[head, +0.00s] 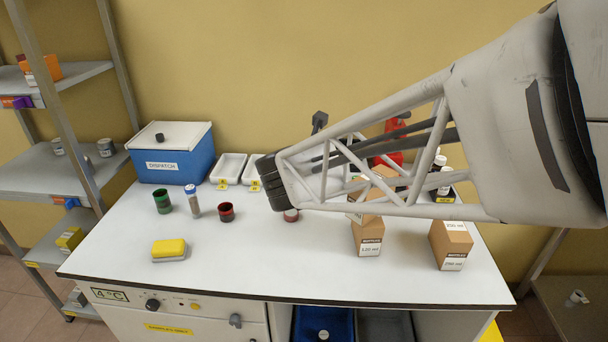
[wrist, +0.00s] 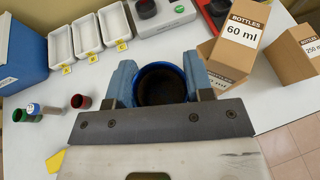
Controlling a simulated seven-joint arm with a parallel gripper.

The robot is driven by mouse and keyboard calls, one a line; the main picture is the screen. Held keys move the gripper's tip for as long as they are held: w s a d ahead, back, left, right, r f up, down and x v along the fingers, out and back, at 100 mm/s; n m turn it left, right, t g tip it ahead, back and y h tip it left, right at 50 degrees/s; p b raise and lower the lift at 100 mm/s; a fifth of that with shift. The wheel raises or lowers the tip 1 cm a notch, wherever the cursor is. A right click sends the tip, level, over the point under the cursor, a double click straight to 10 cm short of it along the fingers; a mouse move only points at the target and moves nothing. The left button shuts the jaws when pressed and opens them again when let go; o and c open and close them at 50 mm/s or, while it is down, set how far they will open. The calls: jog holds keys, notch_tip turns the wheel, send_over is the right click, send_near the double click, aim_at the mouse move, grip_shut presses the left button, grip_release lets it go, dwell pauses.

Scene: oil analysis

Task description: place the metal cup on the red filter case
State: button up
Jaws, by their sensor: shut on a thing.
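My gripper (wrist: 160,90) is shut on a round cup with a blue rim and dark inside (wrist: 158,84). Its side is hidden, so I cannot tell whether it is the metal cup. In the head view my gripper (head: 268,182) reaches in from the right above the bench. A small red round case with a dark inside (head: 227,212) stands on the bench, left of and below my gripper. It also shows in the wrist view (wrist: 80,101), left of the held cup and apart from it. A small reddish round thing (head: 291,215) shows under my arm, partly hidden.
A green cup (head: 162,201) and a blue-capped vial (head: 192,200) stand left of the red case. A yellow sponge (head: 169,250) lies in front. White trays (head: 228,168) and a blue dispatch box (head: 173,160) stand behind. Cardboard boxes (head: 367,236) stand right. The front middle is clear.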

jog(key=shift+s+a+r+m+g+h, duration=0.15)
jog(key=shift+a+r+m+h, duration=0.05)
jog(key=shift+a+m+h, duration=0.3)
jog(key=shift+s+a+r+m+g+h, duration=0.15)
jog(key=shift+a+r+m+h, duration=0.05)
jog(key=shift+a+m+h, duration=0.25)
notch_tip(320, 180, down, 18)
jog(key=shift+w, duration=0.1)
send_over(293, 210)
jog(key=shift+f, duration=0.75)
dwell(0.4)
jog(key=shift+f, duration=0.1)
jog(key=shift+f, duration=1.65)
jog(key=shift+f, duration=0.15)
jog(key=o, duration=0.9)
